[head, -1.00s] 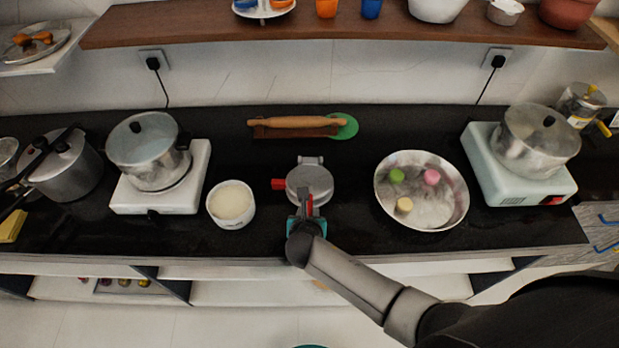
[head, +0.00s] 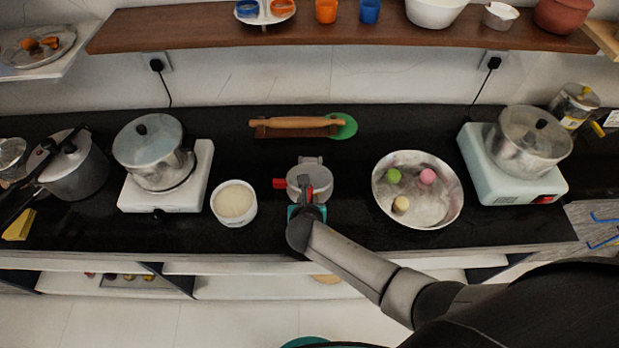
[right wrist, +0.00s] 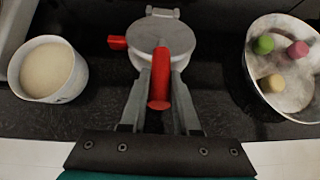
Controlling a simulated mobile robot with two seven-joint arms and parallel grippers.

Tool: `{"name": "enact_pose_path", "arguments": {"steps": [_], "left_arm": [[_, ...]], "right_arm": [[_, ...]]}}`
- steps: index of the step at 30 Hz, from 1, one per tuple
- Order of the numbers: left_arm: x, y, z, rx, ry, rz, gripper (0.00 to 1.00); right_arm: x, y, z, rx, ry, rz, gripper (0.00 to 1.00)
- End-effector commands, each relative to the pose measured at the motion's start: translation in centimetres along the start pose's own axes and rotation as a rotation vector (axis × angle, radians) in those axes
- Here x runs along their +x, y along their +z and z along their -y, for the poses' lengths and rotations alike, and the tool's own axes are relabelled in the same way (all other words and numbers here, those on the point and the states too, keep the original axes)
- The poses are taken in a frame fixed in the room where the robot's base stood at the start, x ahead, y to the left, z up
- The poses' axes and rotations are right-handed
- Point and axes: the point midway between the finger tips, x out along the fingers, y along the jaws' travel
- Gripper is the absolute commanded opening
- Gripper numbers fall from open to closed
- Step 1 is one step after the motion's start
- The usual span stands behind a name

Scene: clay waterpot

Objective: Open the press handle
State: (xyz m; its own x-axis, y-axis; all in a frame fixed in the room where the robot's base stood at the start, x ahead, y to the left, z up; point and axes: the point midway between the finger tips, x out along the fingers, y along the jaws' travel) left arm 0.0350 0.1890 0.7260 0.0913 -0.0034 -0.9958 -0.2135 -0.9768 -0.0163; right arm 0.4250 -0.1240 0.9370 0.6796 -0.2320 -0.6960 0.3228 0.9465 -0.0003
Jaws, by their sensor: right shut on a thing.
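The press (head: 318,178) is a round grey metal device on the black counter, with its hinge at the back. Its round top lies flat in the right wrist view (right wrist: 158,37). A red press handle (right wrist: 159,80) points toward me, and a second red grip (right wrist: 117,42) sticks out at the left. My right gripper (head: 307,204) reaches in from the front. In the right wrist view its fingers (right wrist: 160,105) are on both sides of the handle, shut on it. My left gripper is not in view.
A white bowl of dough or flour (head: 234,221) stands left of the press. A steel pan (head: 436,212) with three coloured balls stands to the right. A rolling pin (head: 297,122) lies behind. Pots on stoves (head: 150,150) (head: 528,140) flank the counter.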

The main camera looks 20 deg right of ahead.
Motion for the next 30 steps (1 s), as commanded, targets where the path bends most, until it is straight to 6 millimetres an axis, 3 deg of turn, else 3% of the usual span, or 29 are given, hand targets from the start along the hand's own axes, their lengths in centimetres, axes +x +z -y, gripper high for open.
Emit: {"name": "enact_pose_path", "arguments": {"steps": [11,25,30], "left_arm": [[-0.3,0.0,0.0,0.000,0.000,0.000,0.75],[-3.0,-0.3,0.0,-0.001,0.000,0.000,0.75],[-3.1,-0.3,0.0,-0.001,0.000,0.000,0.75]], "right_arm": [[-0.1,0.3,0.0,0.000,0.001,0.001,0.10],[-0.8,3.5,0.0,-0.001,0.001,0.003,0.10],[-0.8,3.7,0.0,0.000,0.001,0.002,0.10]]}}
